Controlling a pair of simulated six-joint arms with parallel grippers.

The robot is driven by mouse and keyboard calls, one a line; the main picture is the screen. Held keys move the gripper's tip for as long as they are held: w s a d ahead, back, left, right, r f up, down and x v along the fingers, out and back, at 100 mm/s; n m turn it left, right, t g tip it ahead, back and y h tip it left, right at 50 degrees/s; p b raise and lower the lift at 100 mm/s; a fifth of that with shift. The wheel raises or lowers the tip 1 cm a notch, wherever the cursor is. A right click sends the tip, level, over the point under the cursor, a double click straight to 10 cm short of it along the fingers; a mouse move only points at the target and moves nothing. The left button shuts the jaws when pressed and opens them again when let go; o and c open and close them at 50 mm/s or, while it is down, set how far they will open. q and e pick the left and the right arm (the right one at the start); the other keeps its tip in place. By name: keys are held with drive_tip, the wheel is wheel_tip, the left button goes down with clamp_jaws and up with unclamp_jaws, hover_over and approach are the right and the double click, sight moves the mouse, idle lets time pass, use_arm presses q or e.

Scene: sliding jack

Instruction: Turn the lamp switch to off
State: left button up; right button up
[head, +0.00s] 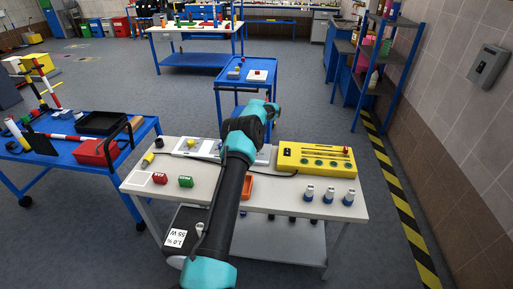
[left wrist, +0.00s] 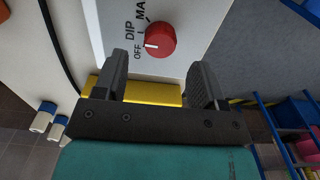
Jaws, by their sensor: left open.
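A red round knob (left wrist: 161,40) stands on a white panel (left wrist: 112,22) in the left wrist view. Its white mark is on its left side, near the printed OFF; DIP and a cut-off MA label are above. My left gripper (left wrist: 157,68) is open and empty. Its fingers are on either side below the knob, not visibly gripping it; the exact depth gap cannot be told. In the head view, the white panel (head: 264,155) lies on the white table, partly behind my left arm. The arm hides the knob and my gripper there. My right gripper is in neither view.
A black cable (left wrist: 62,50) runs beside the panel.

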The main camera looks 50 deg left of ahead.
use_arm(q)
drive_tip(key=shift+f, duration=2.35)
drive_tip(key=c, duration=0.9)
drive_tip(key=shift+c, duration=0.2)
drive_tip(key=shift+n, duration=0.5)
drive_tip(key=n, duration=0.3)
drive_tip(key=shift+n, duration=0.3)
drive_tip(key=n, duration=0.4)
drive_tip(key=shift+n, duration=0.3)
